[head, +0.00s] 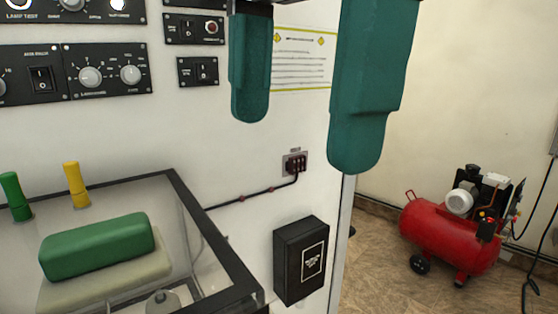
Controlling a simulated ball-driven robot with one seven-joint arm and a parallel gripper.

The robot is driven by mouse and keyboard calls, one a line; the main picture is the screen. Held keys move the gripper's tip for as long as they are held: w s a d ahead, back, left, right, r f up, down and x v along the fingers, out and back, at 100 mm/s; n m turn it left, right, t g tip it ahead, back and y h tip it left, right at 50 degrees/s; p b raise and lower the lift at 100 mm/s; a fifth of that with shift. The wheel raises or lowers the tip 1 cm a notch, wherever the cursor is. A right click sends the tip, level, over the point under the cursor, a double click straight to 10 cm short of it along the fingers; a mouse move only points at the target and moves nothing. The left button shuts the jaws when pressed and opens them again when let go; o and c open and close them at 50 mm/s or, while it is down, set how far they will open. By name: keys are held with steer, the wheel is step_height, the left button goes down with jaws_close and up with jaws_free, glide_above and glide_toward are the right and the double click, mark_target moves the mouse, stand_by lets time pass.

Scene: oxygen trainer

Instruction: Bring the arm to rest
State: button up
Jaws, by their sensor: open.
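My gripper (301,140) hangs into the top of the head view, close to the camera. Its two teal fingers point down and stand well apart, with nothing between them. The left finger looks smaller than the right one. The upper part of the gripper and the rest of my arm are out of the frame. The fingers appear in front of a white panel wall (215,130) and touch nothing that I can see.
Black switch panels (110,75) are on the wall at upper left. A dark-framed clear case (190,195) at lower left holds a green block (98,246). A black box (300,262) sits low on the wall. A red compressor (450,235) stands on the floor at right.

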steer(key=w+f+m+t+y, duration=0.1)
steer(key=w+f+m+y, duration=0.5)
steer(key=w+f, duration=0.75)
steer(key=w+d+f+m+t+y, duration=0.1)
steer(key=d+f+m, duration=0.25)
steer(key=f, duration=0.65)
steer(key=w+d+f+m+t+y, duration=0.15)
steer(key=f+m, duration=0.25)
steer(key=f, duration=0.6)
steer(key=s+d+f+m+h, duration=0.2)
steer(key=s+d+f+m, duration=0.1)
steer(key=s+d+f, duration=0.4)
steer(key=s+d+f+m+h, duration=0.25)
steer(key=s+f, duration=0.25)
steer(key=f, duration=0.5)
steer(key=s+d+f+m+h, duration=0.1)
steer(key=s+d+f+m, duration=0.3)
steer(key=s+f, duration=0.3)
steer(key=s+d+f+m+g+h, duration=0.1)
steer(key=s+d+f, duration=0.2)
steer(key=s, duration=0.2)
steer(key=s+d+f+m+g+h, duration=0.1)
steer(key=s+d+f+h, duration=0.1)
steer(key=s, duration=0.4)
steer(key=d+f, duration=0.1)
steer(key=d, duration=0.1)
steer(key=shift+s+d+h, duration=0.25)
steer(key=shift+d+h, duration=0.05)
steer(key=shift+g, duration=0.25)
